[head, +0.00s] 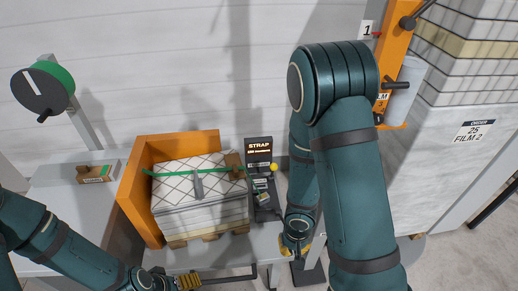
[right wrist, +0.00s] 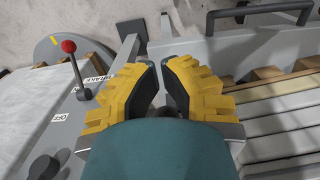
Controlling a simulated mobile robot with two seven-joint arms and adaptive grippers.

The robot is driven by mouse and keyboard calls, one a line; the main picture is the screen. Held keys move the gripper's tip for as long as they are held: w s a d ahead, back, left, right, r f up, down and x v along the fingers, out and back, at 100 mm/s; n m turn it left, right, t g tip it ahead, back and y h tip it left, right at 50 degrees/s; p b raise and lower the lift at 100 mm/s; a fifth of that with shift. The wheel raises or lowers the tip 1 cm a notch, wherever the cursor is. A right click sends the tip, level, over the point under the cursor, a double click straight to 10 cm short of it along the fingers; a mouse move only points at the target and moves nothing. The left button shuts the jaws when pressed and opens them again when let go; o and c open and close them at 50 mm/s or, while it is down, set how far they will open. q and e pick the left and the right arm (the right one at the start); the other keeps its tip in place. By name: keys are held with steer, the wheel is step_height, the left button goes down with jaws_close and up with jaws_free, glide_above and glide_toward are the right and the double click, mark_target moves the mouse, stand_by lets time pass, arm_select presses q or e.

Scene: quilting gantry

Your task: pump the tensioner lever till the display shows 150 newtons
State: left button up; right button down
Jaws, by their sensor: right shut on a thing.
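The strap tensioner (head: 264,195) stands at the right side of the strapped stack (head: 200,210). Its dark display (head: 259,150) reads STRAP with a newton figure below, too small to read surely. A yellow ball knob (head: 273,167) shows just under the display. My right gripper (head: 298,247) is low and right of the tensioner, partly behind my own arm. In the right wrist view its yellow fingers (right wrist: 162,75) are close together around a dark thing near the palm, mostly hidden; I cannot tell what it is. My left gripper (head: 190,282) is at the bottom edge, its jaw gap unclear.
An orange corner guard (head: 145,190) backs the stack. A small cardboard box (head: 97,172) lies on the left table. A red-knobbed lever (right wrist: 72,62) stands on a labelled panel in the right wrist view. An orange post (head: 393,50) rises at the right.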

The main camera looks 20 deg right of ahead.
arm_select(q)
step_height(320, 180, up, 9)
steer(key=w+p, duration=0.2)
steer(key=p, duration=0.6)
steer(key=shift+a+t, duration=0.2)
steer(key=shift+t, duration=0.1)
arm_select(e)
step_height(320, 180, up, 10)
arm_select(q)
steer(key=shift+f, duration=0.1)
steer(key=f+b, duration=0.3)
steer(key=f, duration=0.1)
steer(key=shift+s+d+b, duration=0.1)
steer(key=shift+s+b, duration=0.25)
arm_select(e)
steer(key=w+a+f+n+t+y, duration=0.1)
steer(key=a+f+y, duration=0.3)
steer(key=a+f, duration=0.5)
steer(key=w+a+t, duration=0.1)
steer(key=a, duration=0.2)
steer(key=shift+a, duration=0.25)
steer(key=shift+s, duration=0.15)
stand_by(0.9)
